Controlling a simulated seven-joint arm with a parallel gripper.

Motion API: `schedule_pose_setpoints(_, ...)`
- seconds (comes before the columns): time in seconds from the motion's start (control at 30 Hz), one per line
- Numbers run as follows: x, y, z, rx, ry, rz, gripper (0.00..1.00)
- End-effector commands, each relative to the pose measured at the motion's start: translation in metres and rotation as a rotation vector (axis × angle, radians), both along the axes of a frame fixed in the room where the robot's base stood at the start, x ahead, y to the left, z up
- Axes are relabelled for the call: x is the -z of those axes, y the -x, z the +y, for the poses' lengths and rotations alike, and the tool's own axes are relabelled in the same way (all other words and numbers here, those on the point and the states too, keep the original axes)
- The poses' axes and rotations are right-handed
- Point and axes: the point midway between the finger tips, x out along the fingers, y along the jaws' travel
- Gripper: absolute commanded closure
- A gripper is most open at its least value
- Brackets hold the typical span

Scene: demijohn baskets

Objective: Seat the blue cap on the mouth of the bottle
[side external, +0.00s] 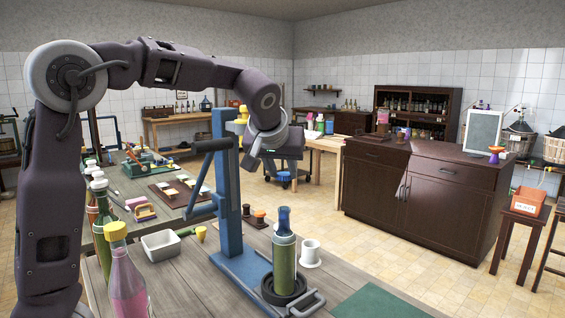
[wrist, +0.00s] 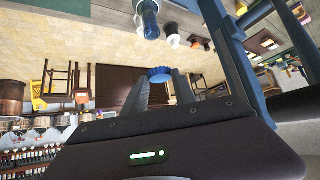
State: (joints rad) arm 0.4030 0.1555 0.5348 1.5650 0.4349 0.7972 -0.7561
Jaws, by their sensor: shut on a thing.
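My gripper (side external: 275,163) is shut on the blue cap (side external: 283,178), a small disc, and holds it in the air. In the wrist view the blue cap (wrist: 160,73) shows its ribbed edge between the fingertips of my gripper (wrist: 161,84). The bottle (side external: 284,262) stands upright on the bench, green below with a dark blue upper part, in a black round holder. The cap is above the bottle and apart from it, with a clear gap. In the wrist view the bottle's blue upper part (wrist: 148,20) is at the top edge; the rest is cut off.
A blue lever stand (side external: 228,190) rises just left of the bottle, close to my gripper. A white mug (side external: 310,252) stands right of the bottle. A pink bottle with a yellow cap (side external: 127,280) and a grey tray (side external: 161,245) stand further left. A green mat (side external: 375,304) lies at the front right.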

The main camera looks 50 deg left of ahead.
Motion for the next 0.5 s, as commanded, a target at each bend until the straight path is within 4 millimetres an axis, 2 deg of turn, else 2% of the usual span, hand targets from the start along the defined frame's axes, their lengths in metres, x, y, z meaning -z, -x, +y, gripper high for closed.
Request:
schedule_pose_setpoints(0.23,0.004,0.001,-0.001,0.004,0.002,0.001,1.0)
schedule_pose_setpoints(0.5,0.036,0.001,-0.001,0.005,0.001,0.002,1.0)
